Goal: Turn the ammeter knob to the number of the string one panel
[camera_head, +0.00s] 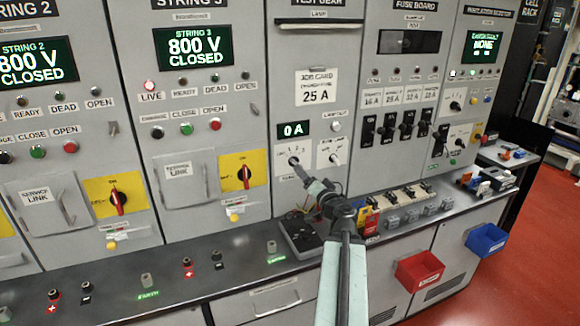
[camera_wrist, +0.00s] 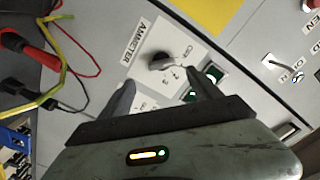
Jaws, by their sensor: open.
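The ammeter knob (camera_wrist: 158,60) is a small dark knob on a white plate marked AMMETER (camera_wrist: 137,40), with OFF and numbers around it in the wrist view. I cannot read for certain which mark it points to. In the head view the ammeter plate (camera_head: 291,151) sits below a display reading 0 A (camera_head: 294,129); the gripper partly hides the knob there. My gripper (camera_wrist: 160,88) is open in front of the plate, its fingers apart and empty, with the knob beyond the tips. It also shows in the head view (camera_head: 298,168). The string one panel is not identifiable.
The string 2 screen (camera_head: 38,62) and string 3 screen (camera_head: 193,48) both read 800 V CLOSED. A second selector (camera_head: 333,158) is right of the ammeter. Red and black leads (camera_wrist: 35,50) hang near the gripper. The bench (camera_head: 150,270) juts out below the panels.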

